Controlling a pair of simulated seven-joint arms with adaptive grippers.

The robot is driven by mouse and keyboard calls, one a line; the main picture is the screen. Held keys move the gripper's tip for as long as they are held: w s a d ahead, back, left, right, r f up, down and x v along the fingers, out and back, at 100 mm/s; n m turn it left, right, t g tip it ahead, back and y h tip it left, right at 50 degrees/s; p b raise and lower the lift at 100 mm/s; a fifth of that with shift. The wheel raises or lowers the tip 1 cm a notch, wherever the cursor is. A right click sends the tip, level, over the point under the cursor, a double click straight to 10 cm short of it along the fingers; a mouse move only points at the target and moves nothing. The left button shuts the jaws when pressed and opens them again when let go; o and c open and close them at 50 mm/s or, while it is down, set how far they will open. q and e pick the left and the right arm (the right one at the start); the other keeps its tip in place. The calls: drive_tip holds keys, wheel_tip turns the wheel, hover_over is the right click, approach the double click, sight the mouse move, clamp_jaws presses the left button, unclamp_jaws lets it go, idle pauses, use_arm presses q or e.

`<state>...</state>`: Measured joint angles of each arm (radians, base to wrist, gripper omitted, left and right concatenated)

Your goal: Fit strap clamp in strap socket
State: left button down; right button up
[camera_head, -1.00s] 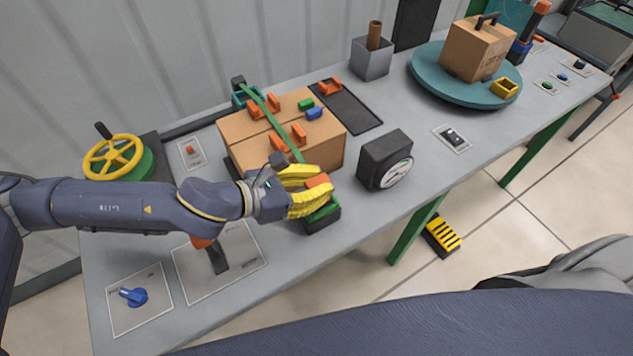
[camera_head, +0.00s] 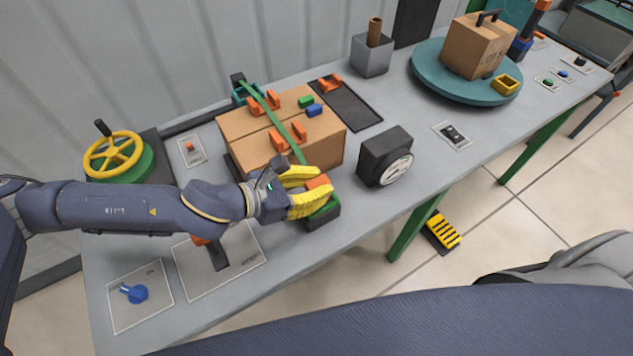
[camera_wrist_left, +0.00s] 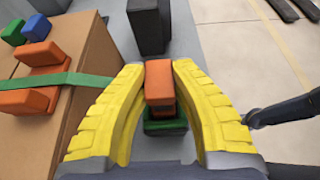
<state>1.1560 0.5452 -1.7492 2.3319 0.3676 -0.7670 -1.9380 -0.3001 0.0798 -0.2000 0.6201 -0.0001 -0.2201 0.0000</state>
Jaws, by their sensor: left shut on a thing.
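The orange strap clamp (camera_head: 318,182) sits between the yellow fingers of my left gripper (camera_head: 320,186), which is shut on it. In the left wrist view the clamp (camera_wrist_left: 160,82) stands between the fingers, right over the green strap socket (camera_wrist_left: 164,126). The socket also shows in the head view (camera_head: 322,212) on a dark base at the table's front. I cannot tell whether the clamp is seated in it. The green strap (camera_head: 272,119) runs over the cardboard box (camera_head: 245,150) down toward the clamp; its end is hidden by a finger. My right gripper is not in view.
Orange guides (camera_head: 278,138) and small green (camera_head: 306,102) and blue blocks (camera_head: 314,110) sit on the box. A black dial gauge (camera_head: 385,157) stands close right of the socket. A yellow handwheel (camera_head: 112,155) is at the left.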

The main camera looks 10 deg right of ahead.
use_arm(q)
drive_tip(key=shift+f, duration=0.25)
drive_tip(key=c, duration=1.1)
unclamp_jaws()
